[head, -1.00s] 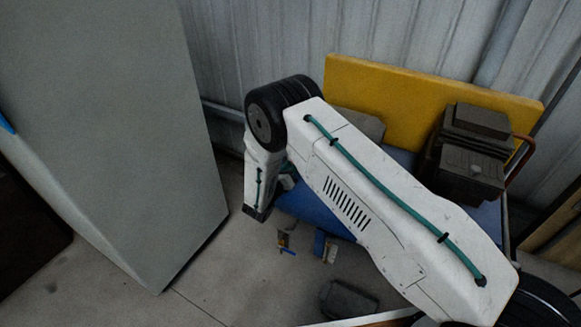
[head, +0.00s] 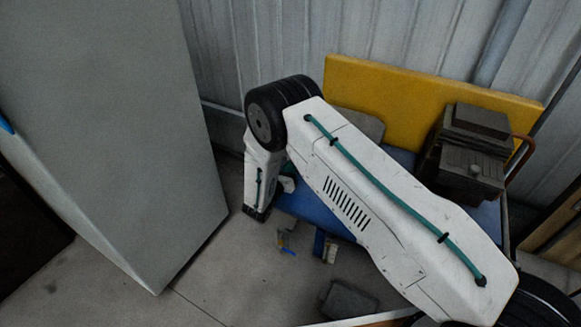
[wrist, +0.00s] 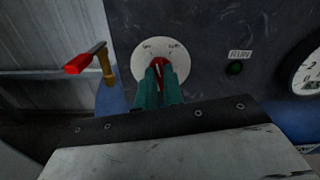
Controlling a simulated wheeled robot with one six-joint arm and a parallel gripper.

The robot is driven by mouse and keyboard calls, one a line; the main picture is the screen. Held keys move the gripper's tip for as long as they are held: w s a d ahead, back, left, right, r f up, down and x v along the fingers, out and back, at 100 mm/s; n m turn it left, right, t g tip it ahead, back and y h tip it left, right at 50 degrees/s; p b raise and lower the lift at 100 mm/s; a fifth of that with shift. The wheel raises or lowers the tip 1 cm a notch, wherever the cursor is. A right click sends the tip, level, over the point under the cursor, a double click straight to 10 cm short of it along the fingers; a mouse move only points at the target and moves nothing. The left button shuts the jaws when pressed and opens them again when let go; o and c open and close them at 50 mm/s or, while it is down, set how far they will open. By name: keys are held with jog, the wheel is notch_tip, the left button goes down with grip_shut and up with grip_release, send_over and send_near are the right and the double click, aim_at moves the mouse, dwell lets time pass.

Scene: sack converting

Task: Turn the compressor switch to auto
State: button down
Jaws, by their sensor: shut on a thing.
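In the wrist view the compressor switch is a red knob (wrist: 157,64) at the middle of a round pale dial plate (wrist: 179,56) on a dark panel. A light pointer mark shows on the knob, close to upright. Small labels at the plate's upper left and upper right are too blurred to read. My gripper (wrist: 158,76) has its teal fingers shut on the knob, one on each side, hiding its lower part. In the head view my arm covers the switch, and my fingers are hidden there.
A green lamp (wrist: 235,68) under a RUN label and a white gauge (wrist: 309,74) sit right of the dial. A red-handled valve (wrist: 88,58) juts out at the left. In the head view a large grey cabinet (head: 120,130) stands left and a yellow panel (head: 400,90) behind.

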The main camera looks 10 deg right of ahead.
jog(key=shift+s+d+m, duration=0.1)
jog(key=shift+m, duration=4.1)
jog(key=c, duration=1.5)
grip_release()
jog(key=shift+v, duration=3.9)
